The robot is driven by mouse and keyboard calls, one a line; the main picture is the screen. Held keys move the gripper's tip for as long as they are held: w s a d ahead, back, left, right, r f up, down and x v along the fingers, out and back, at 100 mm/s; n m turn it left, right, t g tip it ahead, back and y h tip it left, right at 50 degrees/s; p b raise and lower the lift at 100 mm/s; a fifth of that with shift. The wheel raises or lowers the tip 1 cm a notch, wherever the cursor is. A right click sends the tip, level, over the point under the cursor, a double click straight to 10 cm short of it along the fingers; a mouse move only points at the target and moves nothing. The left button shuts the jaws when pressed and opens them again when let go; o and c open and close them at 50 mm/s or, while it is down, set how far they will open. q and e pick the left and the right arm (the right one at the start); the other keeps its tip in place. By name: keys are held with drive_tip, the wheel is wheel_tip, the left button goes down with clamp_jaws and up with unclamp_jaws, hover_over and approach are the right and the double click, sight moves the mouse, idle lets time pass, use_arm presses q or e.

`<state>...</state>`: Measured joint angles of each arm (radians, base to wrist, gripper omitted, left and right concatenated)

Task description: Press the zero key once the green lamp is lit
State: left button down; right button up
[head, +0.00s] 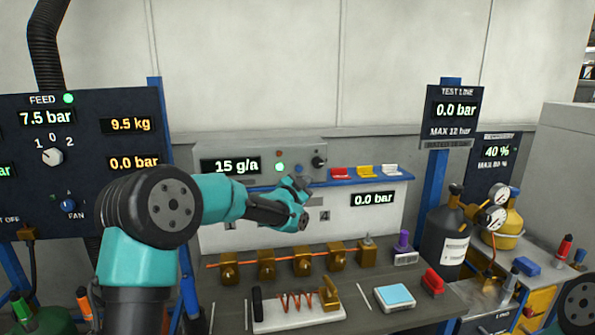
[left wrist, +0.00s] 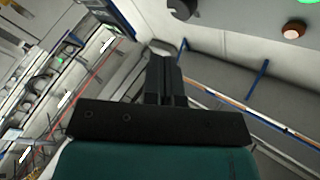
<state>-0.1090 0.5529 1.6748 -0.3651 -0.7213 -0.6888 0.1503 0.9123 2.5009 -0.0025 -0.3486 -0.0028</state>
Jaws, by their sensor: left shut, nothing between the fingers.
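A grey unit (head: 308,151) on the back shelf carries a display reading "15 g/a". Beside the display, a small green lamp (head: 280,167) glows. A small blue key (head: 300,168) sits right of the lamp; I cannot read any label marking it as the zero key. My left gripper (head: 296,185) is just in front of and below this panel, shut and empty. In the left wrist view its closed fingers (left wrist: 167,72) point up the picture. A bright green disc (left wrist: 309,2) shows at the top right corner there. My right gripper is out of view.
A dark knob (head: 319,162) is at the unit's right end. Red, yellow and white blocks (head: 366,171) sit on the blue shelf. The FEED panel (head: 105,144) stands left, with another lit green lamp (head: 68,98). Brass valves (head: 305,262) line the bench below.

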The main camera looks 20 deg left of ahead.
sight(300, 172)
use_arm(q)
drive_tip(key=shift+w, duration=0.1)
drive_tip(key=shift+w+a, duration=0.65)
drive_tip(key=shift+w, duration=0.6)
drive_tip(key=shift+w+a, duration=0.7)
drive_tip(key=shift+w, duration=0.6)
drive_tip(key=shift+w+a, duration=0.65)
drive_tip(key=shift+w, duration=0.6)
drive_tip(key=shift+w+a, duration=0.1)
drive_tip(key=shift+w, duration=0.05)
drive_tip(key=shift+w+a, duration=0.1)
drive_tip(key=shift+w, duration=0.15)
drive_tip(key=shift+w+a, duration=0.2)
drive_tip(key=shift+w, duration=0.15)
idle(0.3)
drive_tip(key=shift+s+d, duration=0.4)
drive_tip(key=shift+s, duration=0.35)
drive_tip(key=shift+s+d, duration=0.4)
drive_tip(key=shift+s, duration=0.35)
drive_tip(key=shift+s+d, duration=0.35)
drive_tip(key=shift+s, duration=0.4)
drive_tip(key=shift+s+d, duration=0.4)
drive_tip(key=shift+s, duration=0.35)
